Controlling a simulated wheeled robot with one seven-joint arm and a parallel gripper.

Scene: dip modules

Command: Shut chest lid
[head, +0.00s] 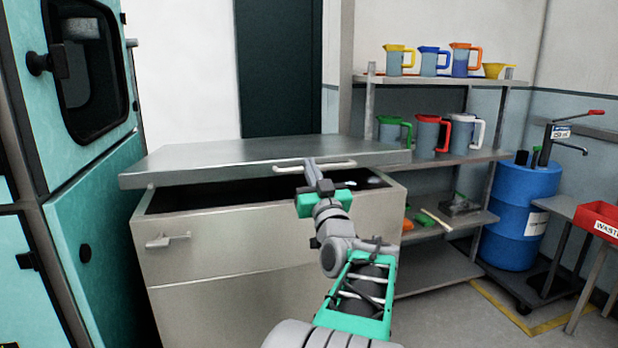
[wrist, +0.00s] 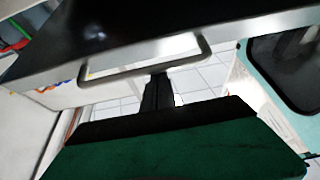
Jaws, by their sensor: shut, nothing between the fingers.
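The chest is a grey metal cabinet (head: 215,245). Its flat metal lid (head: 230,153) is partly open, with a dark gap between it and the chest rim. A pale bar handle (head: 340,166) is on the lid's front edge; it also shows in the wrist view as a bar handle (wrist: 120,71). My gripper (head: 309,163) is at the handle, in front of the lid edge. In the wrist view my shut, empty gripper (wrist: 158,78) reaches up to the bar. I cannot tell whether it touches. My arm hides part of the chest's right front.
A teal machine (head: 95,200) stands close on the left. Shelves at the right hold several jugs (head: 428,135) and tools. A blue drum (head: 522,210) and red waste bin (head: 602,220) are farther right. Some floor is clear at the lower right.

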